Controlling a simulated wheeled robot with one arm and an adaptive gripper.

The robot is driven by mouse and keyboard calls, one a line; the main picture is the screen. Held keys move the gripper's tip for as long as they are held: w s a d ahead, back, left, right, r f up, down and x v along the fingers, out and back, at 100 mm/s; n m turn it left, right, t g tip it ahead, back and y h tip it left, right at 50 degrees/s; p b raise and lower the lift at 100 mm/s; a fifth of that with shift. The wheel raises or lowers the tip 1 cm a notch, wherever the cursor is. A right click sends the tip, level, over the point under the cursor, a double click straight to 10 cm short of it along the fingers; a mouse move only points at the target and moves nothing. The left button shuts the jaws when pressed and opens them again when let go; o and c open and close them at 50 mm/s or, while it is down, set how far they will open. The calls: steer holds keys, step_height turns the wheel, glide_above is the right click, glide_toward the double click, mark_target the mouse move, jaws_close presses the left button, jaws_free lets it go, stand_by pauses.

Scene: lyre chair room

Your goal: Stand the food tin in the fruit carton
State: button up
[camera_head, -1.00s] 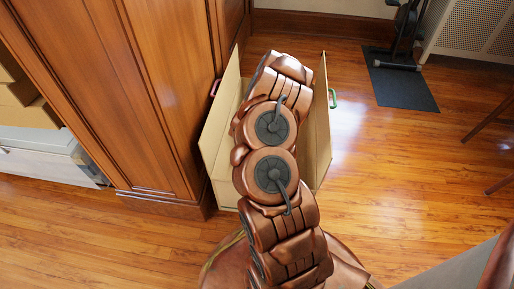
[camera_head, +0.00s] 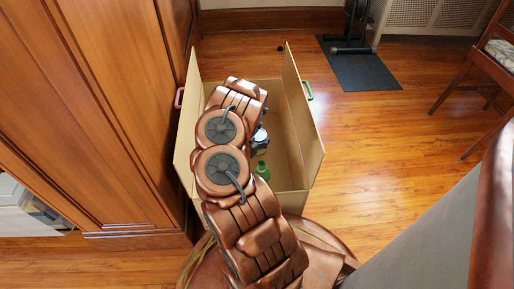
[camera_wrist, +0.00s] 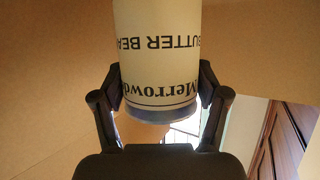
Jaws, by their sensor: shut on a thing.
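The food tin (camera_wrist: 160,28) is pale with dark lettering, including "BUTTER BEA", which reads upside down in the wrist view. My gripper (camera_wrist: 158,80) is shut on the tin, with one dark finger on each side near its blue-grey rim. The fruit carton (camera_head: 292,115) is an open cardboard box with raised side flaps, in front of my base in the head view. My arm reaches over it and hides its left part and most of my gripper. A small dark and whitish piece shows beside the arm, above the carton; I cannot tell whether it is tin or gripper.
A wooden cabinet (camera_head: 95,110) rises close on the left. A chair (camera_head: 480,80) stands to the right. Open wooden floor (camera_head: 375,140) lies right of the carton; a dark mat (camera_head: 358,68) lies farther back.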

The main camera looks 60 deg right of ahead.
step_height(320, 180, down, 4)
steer(key=shift+r+b, duration=0.2)
steer(key=shift+b, duration=0.85)
steer(key=shift+r, duration=0.1)
steer(key=o, duration=1.2)
steer(key=shift+c, duration=0.2)
steer(key=shift+a+r+p, duration=0.15)
steer(key=shift+a+p, duration=0.05)
steer(key=shift+p, duration=0.1)
steer(key=p+v, duration=0.3)
steer(key=v, duration=0.4)
